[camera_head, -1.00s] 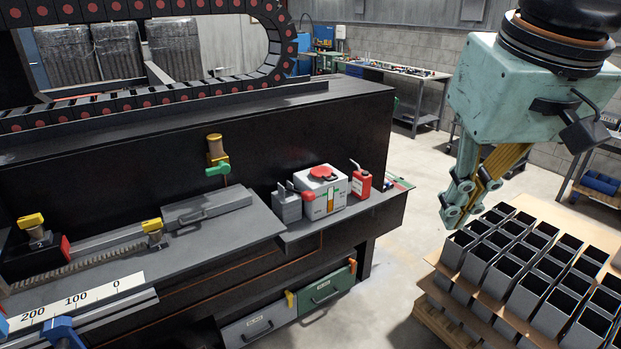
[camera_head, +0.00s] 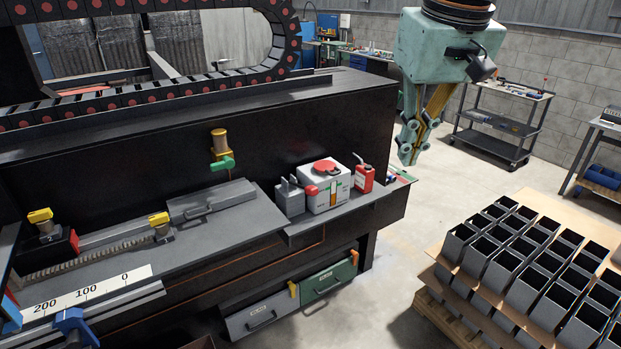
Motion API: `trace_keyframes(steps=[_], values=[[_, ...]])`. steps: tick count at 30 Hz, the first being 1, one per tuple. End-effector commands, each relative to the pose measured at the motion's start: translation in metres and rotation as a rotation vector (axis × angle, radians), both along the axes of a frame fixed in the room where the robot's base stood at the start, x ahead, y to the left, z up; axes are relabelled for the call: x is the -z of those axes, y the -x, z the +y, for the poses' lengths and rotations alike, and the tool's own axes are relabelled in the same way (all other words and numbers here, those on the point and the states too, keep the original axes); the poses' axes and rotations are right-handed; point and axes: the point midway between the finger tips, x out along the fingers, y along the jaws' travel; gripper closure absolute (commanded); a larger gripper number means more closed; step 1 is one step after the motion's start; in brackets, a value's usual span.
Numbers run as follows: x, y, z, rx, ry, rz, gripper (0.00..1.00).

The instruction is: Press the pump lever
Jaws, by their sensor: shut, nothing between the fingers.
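A white pump box (camera_head: 331,193) with a red cap (camera_head: 325,166) and an amber sight strip stands on the right end of the bench shelf. A red knob (camera_head: 311,191), which looks like the end of the pump lever, sticks out at its left front. A small grey block (camera_head: 289,197) stands just left of it. My gripper (camera_head: 408,157) hangs fingers down, shut and empty, to the right of the pump and higher in the picture. It is apart from the pump and touches nothing visible.
A red can (camera_head: 363,178) with a spout stands right of the pump. A brass and green valve (camera_head: 221,150) is on the bench wall to the left. Grey open-topped tubes (camera_head: 525,291) stand on a pallet at lower right. Floor between bench and pallet is clear.

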Motion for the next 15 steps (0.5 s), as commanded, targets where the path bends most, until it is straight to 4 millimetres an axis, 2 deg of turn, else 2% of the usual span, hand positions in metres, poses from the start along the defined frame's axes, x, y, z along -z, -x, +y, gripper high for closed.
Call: trace_keyframes(steps=[15], values=[[0.002,-0.076,0.028,-0.066,0.006,0.020,1.00]])
